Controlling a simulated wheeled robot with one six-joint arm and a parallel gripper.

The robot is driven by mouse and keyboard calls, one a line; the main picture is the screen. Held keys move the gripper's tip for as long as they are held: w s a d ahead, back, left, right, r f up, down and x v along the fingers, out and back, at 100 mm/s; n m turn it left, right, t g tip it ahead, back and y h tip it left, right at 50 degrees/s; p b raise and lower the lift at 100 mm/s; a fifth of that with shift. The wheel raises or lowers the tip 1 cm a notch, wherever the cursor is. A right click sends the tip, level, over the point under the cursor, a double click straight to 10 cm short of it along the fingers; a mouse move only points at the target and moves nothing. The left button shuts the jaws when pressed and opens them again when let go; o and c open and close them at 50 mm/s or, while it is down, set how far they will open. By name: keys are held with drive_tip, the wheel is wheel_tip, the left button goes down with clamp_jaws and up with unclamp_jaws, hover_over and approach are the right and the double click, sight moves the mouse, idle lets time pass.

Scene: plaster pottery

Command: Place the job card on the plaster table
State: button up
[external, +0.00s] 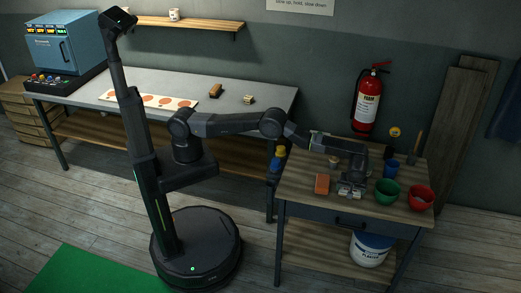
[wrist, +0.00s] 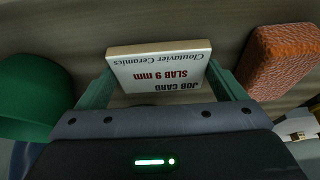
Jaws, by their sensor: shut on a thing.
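The job card (wrist: 165,68) is a cream slab with dark and red print, upside down in the wrist view. My gripper (wrist: 162,84) has one green-grey finger on each side of it and is shut on it. In the external view my gripper (external: 350,187) is low over the front part of the plaster table (external: 300,205), the wooden-topped table at right. The card is small and partly hidden there. I cannot tell whether it touches the tabletop.
A rough orange-red block (external: 322,184) lies left of my gripper. A green bowl (external: 386,191), a red bowl (external: 421,197) and a blue cup (external: 391,169) stand to its right. A plaster bucket (external: 370,249) is on the lower shelf. A long grey workbench (external: 230,92) stands behind.

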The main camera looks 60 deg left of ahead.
drive_tip(key=shift+f, duration=0.3)
drive_tip(key=o, duration=0.7)
drive_tip(key=shift+r, duration=0.1)
drive_tip(key=p+v, duration=0.5)
drive_tip(key=v, duration=0.7)
drive_tip(key=shift+p, duration=0.4)
